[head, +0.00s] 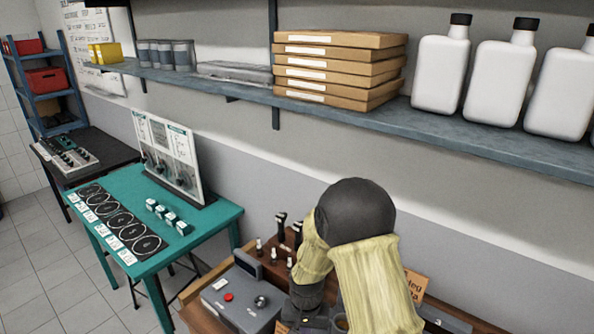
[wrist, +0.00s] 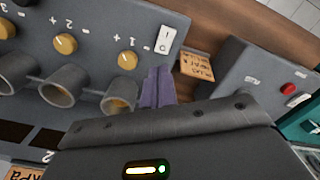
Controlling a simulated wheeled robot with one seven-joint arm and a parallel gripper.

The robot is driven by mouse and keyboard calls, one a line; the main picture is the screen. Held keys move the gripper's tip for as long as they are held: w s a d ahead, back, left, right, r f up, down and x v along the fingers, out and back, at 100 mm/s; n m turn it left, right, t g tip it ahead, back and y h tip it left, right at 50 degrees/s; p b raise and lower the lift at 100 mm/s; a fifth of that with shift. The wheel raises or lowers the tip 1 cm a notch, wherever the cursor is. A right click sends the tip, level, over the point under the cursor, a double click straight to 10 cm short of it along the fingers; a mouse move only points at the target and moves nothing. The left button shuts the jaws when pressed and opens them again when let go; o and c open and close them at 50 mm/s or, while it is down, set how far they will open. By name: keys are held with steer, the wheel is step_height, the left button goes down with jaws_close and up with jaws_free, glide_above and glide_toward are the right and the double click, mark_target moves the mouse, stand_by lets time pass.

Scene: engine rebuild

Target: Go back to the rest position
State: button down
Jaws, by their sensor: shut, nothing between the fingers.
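My gripper (wrist: 157,87) shows in the wrist view as two purple fingers closed together, with nothing between them. The fingers sit over the wooden bench (wrist: 215,35), beside the edge of a grey panel with yellow knobs and round cups (wrist: 85,45). I cannot tell whether they touch the panel. In the head view my arm, in cream sleeves with a dark joint, bends down over the wooden bench at the bottom, and the fingers cannot be made out there.
A grey box with a red button (head: 240,302) stands on the bench left of my arm; it also shows in the wrist view (wrist: 265,80). A shelf (head: 230,92) with cartons (head: 335,65) and white bottles (head: 440,72) runs above. A green table (head: 150,268) stands left.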

steer(key=s+d+r+n+t+b, duration=0.1)
steer(key=s+d+r+b, duration=0.3)
steer(key=s+d+r, duration=0.7)
steer(key=shift+s+d+r+n+t, duration=0.2)
steer(key=shift+s+d+n+t, duration=0.1)
steer(key=shift+s+d+t, duration=0.6)
steer(key=shift+w+d, duration=0.1)
steer(key=shift+w, duration=0.1)
